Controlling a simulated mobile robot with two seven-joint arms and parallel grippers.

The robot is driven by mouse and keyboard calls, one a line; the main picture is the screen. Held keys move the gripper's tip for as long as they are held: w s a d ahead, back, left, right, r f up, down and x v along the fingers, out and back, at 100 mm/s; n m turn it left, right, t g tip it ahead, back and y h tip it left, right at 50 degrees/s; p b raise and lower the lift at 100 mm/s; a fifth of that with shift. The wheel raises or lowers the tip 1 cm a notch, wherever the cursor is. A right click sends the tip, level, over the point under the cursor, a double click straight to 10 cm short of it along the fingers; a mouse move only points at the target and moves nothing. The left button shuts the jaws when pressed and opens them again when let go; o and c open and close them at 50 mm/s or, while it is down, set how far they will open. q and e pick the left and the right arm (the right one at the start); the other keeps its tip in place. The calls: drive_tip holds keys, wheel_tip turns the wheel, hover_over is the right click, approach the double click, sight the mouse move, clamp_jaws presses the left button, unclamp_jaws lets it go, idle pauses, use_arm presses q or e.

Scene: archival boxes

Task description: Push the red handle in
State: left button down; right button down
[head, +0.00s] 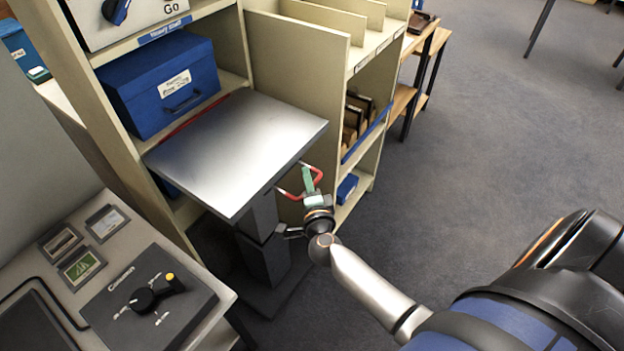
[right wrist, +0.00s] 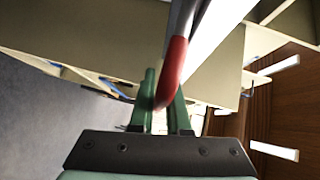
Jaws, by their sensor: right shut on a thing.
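The red handle (head: 316,174) is a bent bar on the near right edge of a flat grey metal platform (head: 238,150). In the right wrist view the red handle (right wrist: 172,72) runs down between the green fingers. My right gripper (head: 308,182) is shut on the handle; its green fingers also show in the right wrist view (right wrist: 162,105). The platform stands on a dark column (head: 262,245) in front of the shelf. My left gripper is not in view.
A blue box (head: 160,85) sits on the shelf behind the platform. A desk with a black control panel (head: 148,305) and a dial stands at lower left. Cream shelving with dividers (head: 300,65) stands behind the platform.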

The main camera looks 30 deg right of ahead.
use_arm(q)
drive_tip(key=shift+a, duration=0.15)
use_arm(e)
drive_tip(key=shift+w+a, duration=0.1)
drive_tip(key=shift+w, duration=0.5)
drive_tip(key=c, duration=0.9)
unclamp_jaws()
drive_tip(key=shift+a, duration=0.1)
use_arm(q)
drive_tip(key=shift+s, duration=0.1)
